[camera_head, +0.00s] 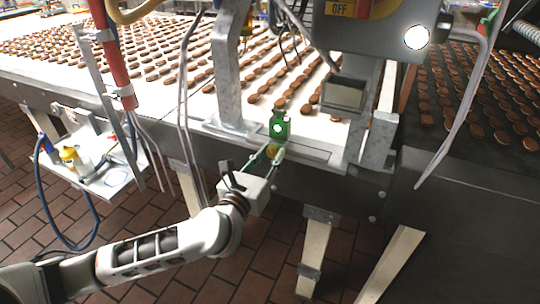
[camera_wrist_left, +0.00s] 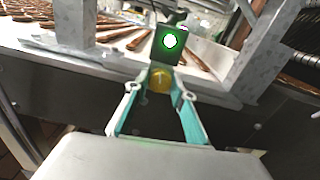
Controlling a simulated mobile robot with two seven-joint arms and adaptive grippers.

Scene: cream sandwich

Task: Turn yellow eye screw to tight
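The yellow eye screw (camera_wrist_left: 160,79) sits just below a green block with a bright round light (camera_wrist_left: 169,41) in the left wrist view. In the head view, the yellow screw (camera_head: 272,149) shows small at the front edge of the conveyor, below the green block (camera_head: 279,126). My left gripper (camera_head: 270,153) reaches up to it from the lower left. In the left wrist view, the teal-padded fingers (camera_wrist_left: 160,88) stand on both sides of the screw, with little space beside it. I cannot tell whether they touch it. My right gripper is not in view.
A conveyor (camera_head: 172,92) with rows of brown biscuits lies behind. Metal brackets (camera_head: 226,75) stand left and right of the screw. A grey machine box (camera_head: 365,40) hangs above right. A hanging cable (camera_head: 470,110) is at the right. A small shelf (camera_head: 118,178) sticks out at left.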

